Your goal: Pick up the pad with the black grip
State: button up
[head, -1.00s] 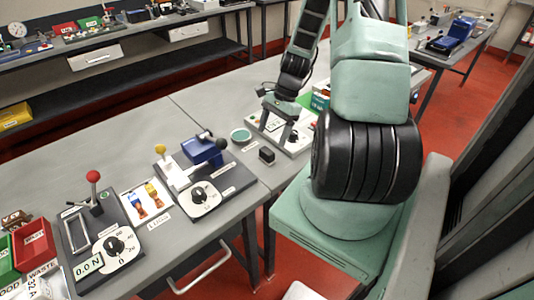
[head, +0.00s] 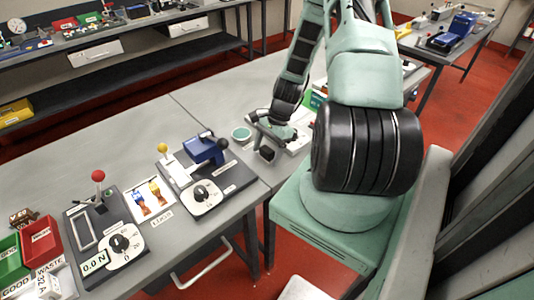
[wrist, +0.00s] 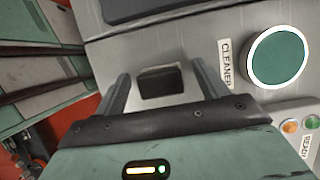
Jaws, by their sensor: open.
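The pad with the black grip (head: 267,154) is a small dark block on the grey table, near its front edge. In the wrist view its black grip (wrist: 160,80) shows between my two fingers, with grey table visible on both sides of it. My gripper (wrist: 160,70) is open and empty, one finger to each side of the block. In the head view my gripper (head: 264,139) is low over the table at the pad, and I cannot tell its exact height there.
A round green-topped dish (wrist: 277,57) labelled CLEANER lies beside the pad; it also shows in the head view (head: 241,133). A panel with buttons (wrist: 298,128) marked READY is close by. A blue lever fixture (head: 203,150) stands to the left. The table's front edge is near.

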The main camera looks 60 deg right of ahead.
aim_at(266, 149)
jog(key=c, duration=1.1)
jog(key=shift+r, duration=0.15)
notch_tip(266, 149, up, 10)
jog(key=shift+f+b, duration=0.1)
jog(key=shift+b, duration=0.8)
jog(key=o, duration=0.4)
jog(key=shift+c, duration=1.4)
jog(key=shift+w, duration=0.1)
